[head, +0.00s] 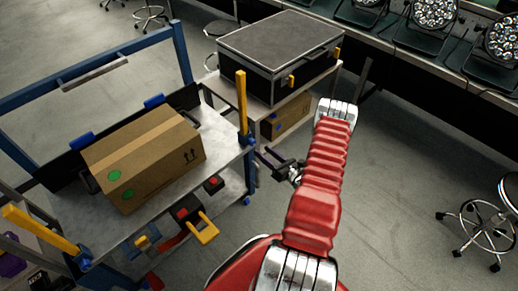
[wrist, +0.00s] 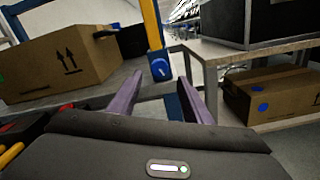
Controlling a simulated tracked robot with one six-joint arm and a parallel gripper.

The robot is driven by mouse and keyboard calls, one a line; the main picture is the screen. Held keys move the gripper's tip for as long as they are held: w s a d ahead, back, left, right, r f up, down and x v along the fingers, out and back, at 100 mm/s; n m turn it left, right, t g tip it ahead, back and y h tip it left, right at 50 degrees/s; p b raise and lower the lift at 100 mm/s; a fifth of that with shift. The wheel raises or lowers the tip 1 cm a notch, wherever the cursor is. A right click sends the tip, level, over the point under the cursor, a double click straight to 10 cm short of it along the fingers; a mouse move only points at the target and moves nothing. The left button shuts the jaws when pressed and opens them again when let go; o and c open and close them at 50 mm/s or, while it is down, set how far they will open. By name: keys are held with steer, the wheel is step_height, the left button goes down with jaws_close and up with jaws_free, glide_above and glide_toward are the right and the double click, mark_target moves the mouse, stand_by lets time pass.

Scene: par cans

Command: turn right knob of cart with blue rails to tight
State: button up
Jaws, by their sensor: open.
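The cart with blue rails (head: 225,160) stands at the left of the head view with a cardboard box on its deck. Its right knob (head: 247,140) is blue and sits at the foot of an upright yellow post (head: 241,105). In the wrist view the knob (wrist: 160,70) shows a short white mark and lies between the fingertips in the picture. My gripper (head: 268,158) is open and empty, its purple fingers pointing at the knob from the right. In the wrist view the gripper (wrist: 161,78) appears short of the knob, not touching it.
A cardboard box (head: 145,155) fills much of the deck. Floor at the right is clear up to a stool (head: 478,228).

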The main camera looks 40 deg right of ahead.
steer(key=s, duration=0.7)
steer(key=shift+s, duration=0.3)
steer(key=shift+d, duration=0.1)
steer(key=s+a+f+n+g+y, duration=0.2)
steer(key=a+n+y, duration=0.25)
steer(key=a, duration=0.45)
steer(key=s+a+r+n+g+y, duration=0.3)
steer(key=a+r+n+g+y, duration=0.3)
steer(key=a+r+n+g, duration=0.55)
steer(key=s+a+r+n+h, duration=0.1)
steer(key=a+r+n+h, duration=0.2)
steer(key=a+r+n, duration=0.2)
steer(key=s+a+r+n+h, duration=0.2)
steer(key=a+r+n+h, duration=0.2)
steer(key=r+n, duration=0.7)
steer(key=s+a+r+n+t+h, duration=0.1)
steer(key=a+r+n+h, duration=0.3)
steer(key=r, duration=1.5)
steer(key=a+n, duration=0.3)
steer(key=shift+s+a+r+n, duration=0.15)
steer(key=shift+s+a+n, duration=0.2)
steer(key=shift+a+n, duration=0.05)
